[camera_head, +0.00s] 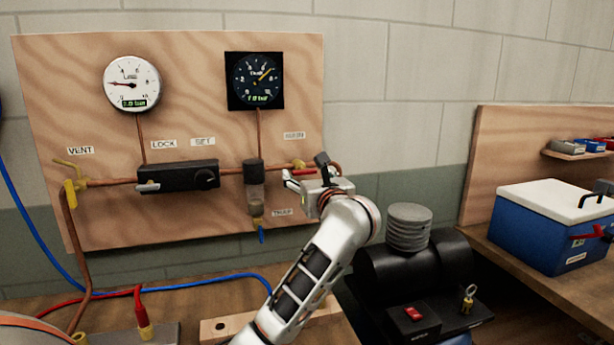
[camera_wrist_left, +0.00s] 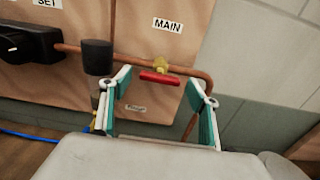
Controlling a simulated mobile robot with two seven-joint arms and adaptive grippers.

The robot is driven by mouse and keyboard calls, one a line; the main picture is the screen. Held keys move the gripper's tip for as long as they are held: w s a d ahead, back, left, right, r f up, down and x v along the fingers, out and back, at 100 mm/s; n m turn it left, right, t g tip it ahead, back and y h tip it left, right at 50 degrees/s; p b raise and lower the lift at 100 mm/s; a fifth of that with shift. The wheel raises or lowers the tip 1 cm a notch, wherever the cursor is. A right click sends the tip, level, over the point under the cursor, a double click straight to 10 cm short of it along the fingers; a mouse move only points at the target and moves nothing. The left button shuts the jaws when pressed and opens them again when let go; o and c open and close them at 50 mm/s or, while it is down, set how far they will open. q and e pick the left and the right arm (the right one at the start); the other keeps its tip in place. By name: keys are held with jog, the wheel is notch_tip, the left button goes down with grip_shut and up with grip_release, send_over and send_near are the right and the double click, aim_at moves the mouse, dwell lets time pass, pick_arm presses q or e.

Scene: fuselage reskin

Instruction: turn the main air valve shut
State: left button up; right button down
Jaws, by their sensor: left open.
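The main air valve has a brass body (camera_head: 299,164) on the copper pipe, under the "MAIN" label, in the head view. In the left wrist view its red lever handle (camera_wrist_left: 160,78) lies roughly level, along the pipe, below the brass fitting. My left gripper (camera_head: 294,180) is in front of the panel, just below the valve. In the left wrist view the left gripper (camera_wrist_left: 158,88) is open, with one finger on each side of the red handle. It is not closed on the handle, and I cannot tell the remaining depth gap. My right gripper is not in view.
A filter bowl (camera_head: 254,185) hangs left of my gripper, and a black regulator block (camera_head: 178,177) sits further left. Two gauges are above. A black compressor (camera_head: 400,265) stands below right, with a blue cooler (camera_head: 552,228) on the right bench.

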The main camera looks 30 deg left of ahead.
pick_arm(q)
jog(key=c, duration=1.1)
